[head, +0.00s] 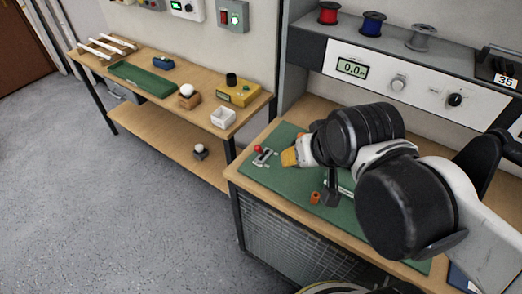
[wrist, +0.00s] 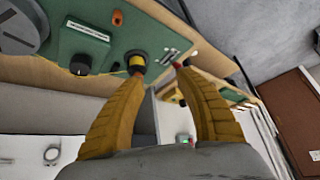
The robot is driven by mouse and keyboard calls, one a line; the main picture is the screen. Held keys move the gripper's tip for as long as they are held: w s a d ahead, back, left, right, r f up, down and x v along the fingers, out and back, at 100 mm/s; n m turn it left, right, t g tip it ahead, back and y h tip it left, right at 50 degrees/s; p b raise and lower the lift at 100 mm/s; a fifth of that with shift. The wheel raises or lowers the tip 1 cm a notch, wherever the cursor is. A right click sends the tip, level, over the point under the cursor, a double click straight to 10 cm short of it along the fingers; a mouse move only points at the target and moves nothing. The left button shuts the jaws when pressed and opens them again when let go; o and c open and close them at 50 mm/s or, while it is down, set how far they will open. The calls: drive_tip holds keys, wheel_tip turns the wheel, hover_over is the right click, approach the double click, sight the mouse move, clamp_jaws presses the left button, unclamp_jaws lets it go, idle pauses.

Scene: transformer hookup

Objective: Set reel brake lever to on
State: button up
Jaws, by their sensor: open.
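A small lever with a red knob (head: 258,149) stands on a grey plate (head: 265,158) on the green mat (head: 285,178). I cannot read a label that names it as the reel brake lever. My gripper (head: 290,157) is just right of the plate in the head view, its yellow fingers partly hidden by the wrist. In the wrist view my gripper (wrist: 160,72) has its two fingers spread with nothing between them. The grey plate (wrist: 169,56) shows just beyond the fingertips, and the red knob (wrist: 187,62) is close to the right fingertip. Contact cannot be told.
An orange cylinder (head: 315,197) stands on the mat near my arm. Above the bench is a panel with a length display (head: 352,67) and several spools, one of them blue (head: 372,23). A second bench (head: 140,50) on the left holds small parts, with open floor before it.

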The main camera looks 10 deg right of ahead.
drive_tip(key=w+a+r+m+g, duration=0.1)
drive_tip(key=w+m+g, duration=0.1)
drive_tip(key=w+m, duration=0.35)
drive_tip(key=m+g+p, duration=0.2)
drive_tip(key=m+g, duration=0.2)
drive_tip(key=m, duration=0.2)
hover_over(259, 149)
drive_tip(key=shift+n+y, duration=0.25)
drive_tip(key=shift+y, duration=0.05)
drive_tip(key=f, duration=0.9)
drive_tip(key=shift+w+d, duration=0.3)
drive_tip(key=f+b, duration=0.1)
drive_tip(key=f, duration=0.2)
drive_tip(key=f+b, duration=0.1)
drive_tip(key=f, duration=0.2)
drive_tip(key=f+b, duration=0.1)
drive_tip(key=f, duration=0.3)
drive_tip(key=shift+w+a+f+b, duration=0.1)
drive_tip(key=shift+w+a+b, duration=0.15)
drive_tip(key=shift+w+b, duration=0.15)
clamp_jaws()
